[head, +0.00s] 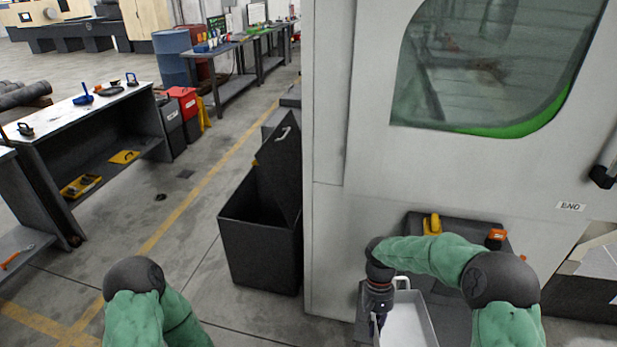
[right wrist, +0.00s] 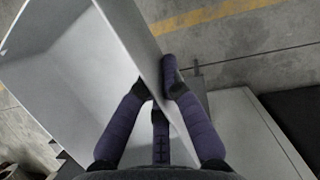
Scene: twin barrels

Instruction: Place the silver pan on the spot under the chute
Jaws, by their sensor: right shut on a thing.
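The silver pan (head: 412,325) is at the bottom of the head view, right of centre, partly cut off by the frame edge. It is a pale, open box with thin walls and a white handle loop at its far end. My right gripper (head: 377,318) is at its left side. In the right wrist view the fingers (right wrist: 157,82) are shut on one wall of the pan (right wrist: 75,85), one finger on each side. The pan looks tilted there. My left arm shows at the bottom left, but its gripper is out of view. I cannot make out the chute or the spot under it.
A large pale machine (head: 335,140) with a window stands ahead and right. A black bin (head: 258,240) with a raised lid stands left of it. A dark surface (head: 460,228) with yellow and orange items lies behind my right arm. Open floor (head: 180,260) lies left of the bin.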

